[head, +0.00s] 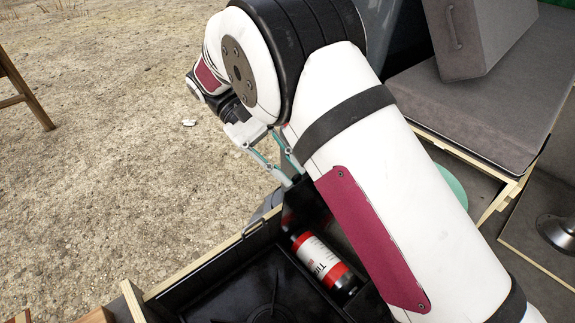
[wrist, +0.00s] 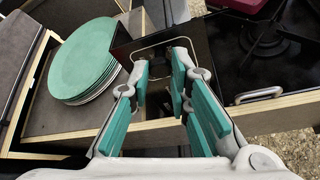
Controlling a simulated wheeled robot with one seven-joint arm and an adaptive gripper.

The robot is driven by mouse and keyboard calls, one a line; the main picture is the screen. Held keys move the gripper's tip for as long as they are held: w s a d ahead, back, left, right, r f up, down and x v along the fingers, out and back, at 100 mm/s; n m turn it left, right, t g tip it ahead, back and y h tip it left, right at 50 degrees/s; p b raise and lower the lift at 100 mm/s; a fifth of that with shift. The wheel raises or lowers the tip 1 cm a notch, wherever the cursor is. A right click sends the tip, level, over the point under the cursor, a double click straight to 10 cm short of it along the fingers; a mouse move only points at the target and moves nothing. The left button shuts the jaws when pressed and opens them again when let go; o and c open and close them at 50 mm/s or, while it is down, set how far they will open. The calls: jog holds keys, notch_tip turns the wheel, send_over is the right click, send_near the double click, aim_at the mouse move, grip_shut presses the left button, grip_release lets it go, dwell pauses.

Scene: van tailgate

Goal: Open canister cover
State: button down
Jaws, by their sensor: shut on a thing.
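A red, white and black canister (head: 320,262) lies in the black stove compartment in the head view, partly hidden by my arm. The canister cover, a dark flat panel (wrist: 128,38) with a pale wire loop handle (wrist: 165,43), stands tilted up at the compartment in the wrist view. My gripper (wrist: 162,62), with teal finger pads, is at this cover, its fingertips on either side of the loop. The fingers are shut on the cover; the exact contact is hard to see. In the head view my gripper (head: 285,175) is partly behind my arm.
A black stove top (wrist: 265,60) with a burner grate and a pale handle (wrist: 258,95) lies right of the cover. A stack of plates with a green top plate (wrist: 84,57) stands left. Wooden edges frame the compartment. Grey cushions (head: 480,105) are at the right; sandy ground lies left.

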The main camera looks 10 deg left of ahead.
jog(key=shift+s+a+f, duration=0.1)
jog(key=shift+f, duration=0.1)
jog(key=c, duration=1.5)
grip_release()
jog(key=shift+o, duration=0.2)
jog(key=shift+r, duration=0.1)
